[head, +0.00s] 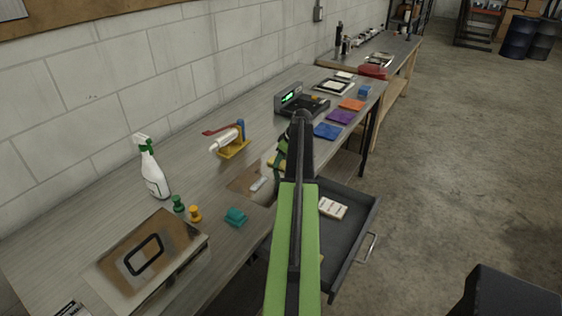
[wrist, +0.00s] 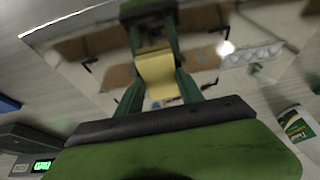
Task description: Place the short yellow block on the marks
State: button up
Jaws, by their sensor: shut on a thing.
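My gripper (head: 281,163) is over the middle of the workbench, partly hidden behind my arm in the head view. In the wrist view my gripper (wrist: 158,88) is shut on a yellow block (wrist: 156,72), which sits between its green fingers. A bit of the yellow block (head: 272,163) shows beside the gripper in the head view. Below it is a shiny, mirror-like plate (wrist: 108,50) with black corner marks (wrist: 89,64); the plate (head: 243,182) looks brownish in the head view. The block appears above the plate; whether it touches cannot be told.
A small light-grey piece (head: 258,184) lies by the plate. A yellow stand with a white cylinder (head: 232,142) is behind it, and a scale (head: 302,103) stands farther right. A teal object (head: 236,216) is nearer. An open drawer (head: 362,222) juts from the bench front.

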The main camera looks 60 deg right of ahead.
jog(key=o, duration=1.3)
jog(key=shift+r, duration=0.1)
jog(key=shift+r+p, duration=0.25)
jog(key=shift+p, duration=0.2)
jog(key=p+v, duration=1)
jog(key=v, duration=0.1)
jog(key=shift+s+r+p, duration=0.2)
jog(key=shift+r+p, duration=0.1)
jog(key=shift+p, duration=0.05)
